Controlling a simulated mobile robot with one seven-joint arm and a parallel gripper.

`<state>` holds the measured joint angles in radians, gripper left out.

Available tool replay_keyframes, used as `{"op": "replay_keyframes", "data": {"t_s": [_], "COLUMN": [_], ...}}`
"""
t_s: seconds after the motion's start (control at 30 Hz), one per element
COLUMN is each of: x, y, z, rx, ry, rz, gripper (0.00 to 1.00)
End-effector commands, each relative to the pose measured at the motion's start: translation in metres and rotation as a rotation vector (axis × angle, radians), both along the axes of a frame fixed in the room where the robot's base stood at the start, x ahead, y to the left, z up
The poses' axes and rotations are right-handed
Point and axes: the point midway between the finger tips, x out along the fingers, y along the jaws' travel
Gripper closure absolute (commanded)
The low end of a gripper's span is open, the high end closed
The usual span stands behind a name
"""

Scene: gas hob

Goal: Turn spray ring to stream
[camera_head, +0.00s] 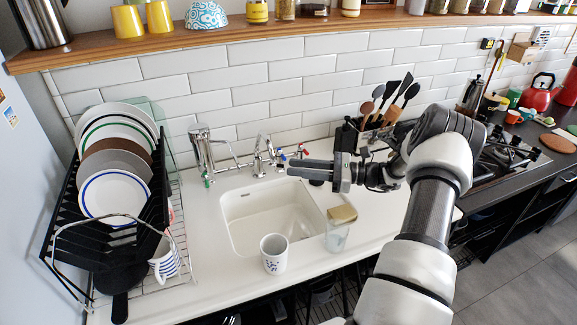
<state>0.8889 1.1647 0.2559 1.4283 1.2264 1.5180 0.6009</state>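A chrome mixer tap (262,155) stands behind the white sink (270,218), with small red-marked handles to its right. A second chrome fixture (202,150) with a side pipe and a green-marked part stands to the left of it. I cannot make out a spray ring on either at this size. My gripper (291,169) reaches in from the right, its dark fingers pointing left. Its fingertips look just right of and in front of the mixer tap, over the sink's back right side. No held object shows, and I cannot tell how far apart the fingers are.
A dish rack (110,200) fills the left. A utensil holder stands behind my arm. A wooden shelf (215,40) runs above.

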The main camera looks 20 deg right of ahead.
Motion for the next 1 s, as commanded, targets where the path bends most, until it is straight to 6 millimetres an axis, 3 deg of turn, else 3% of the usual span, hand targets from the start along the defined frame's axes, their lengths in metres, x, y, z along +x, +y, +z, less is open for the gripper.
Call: {"op": "replay_keyframes", "data": {"t_s": [0.2, 0.57, 0.73, 1.0], "x": [0.013, 0.016, 0.016, 0.016], "y": [0.023, 0.028, 0.028, 0.028], "z": [0.0, 0.0, 0.0, 0.001], "rx": [-0.001, -0.001, -0.001, 0.0], "ry": [-0.001, 0.0, 0.0, 0.0], "rz": [0.0, -0.001, -0.001, -0.007], "gripper": [0.77, 0.77, 1.0, 1.0]}}
